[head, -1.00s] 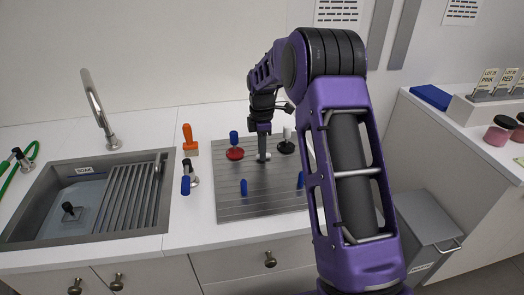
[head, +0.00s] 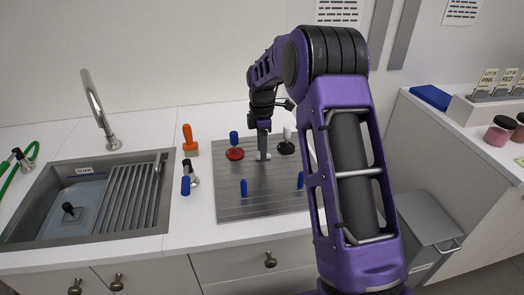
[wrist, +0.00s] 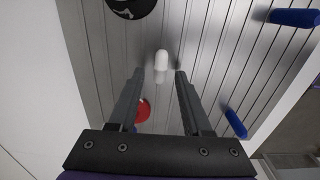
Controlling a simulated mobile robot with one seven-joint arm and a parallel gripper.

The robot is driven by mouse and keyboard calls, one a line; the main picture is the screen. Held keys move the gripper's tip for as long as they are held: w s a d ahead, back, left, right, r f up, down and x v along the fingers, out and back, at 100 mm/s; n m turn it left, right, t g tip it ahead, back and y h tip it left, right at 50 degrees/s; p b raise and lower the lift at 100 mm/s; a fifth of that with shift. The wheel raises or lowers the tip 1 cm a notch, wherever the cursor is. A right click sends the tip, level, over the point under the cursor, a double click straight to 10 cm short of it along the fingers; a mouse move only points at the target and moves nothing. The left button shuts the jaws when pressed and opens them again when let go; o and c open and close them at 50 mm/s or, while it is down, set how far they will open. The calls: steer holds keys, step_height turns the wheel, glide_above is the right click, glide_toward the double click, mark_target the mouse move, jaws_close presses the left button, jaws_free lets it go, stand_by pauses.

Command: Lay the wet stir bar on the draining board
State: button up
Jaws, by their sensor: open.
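The stir bar is a small white capsule (wrist: 161,62) in the wrist view, on or just above the grooved grey metal draining board (wrist: 210,60). My gripper (wrist: 160,74) is open, with one finger on each side of the bar and a gap at both sides. The bar is mostly hidden there by the fingers. I cannot tell whether the bar is wet.
On the board stand a red disc with a blue handle (head: 235,152), a black disc (head: 286,147) and two blue pegs (head: 244,188) (head: 301,180). Left are an orange-handled tool (head: 189,141), a blue-ended item (head: 186,185) and a sink with a ribbed rack (head: 128,198).

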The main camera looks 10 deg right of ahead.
step_height(320, 180, up, 11)
steer(key=shift+p, duration=0.35)
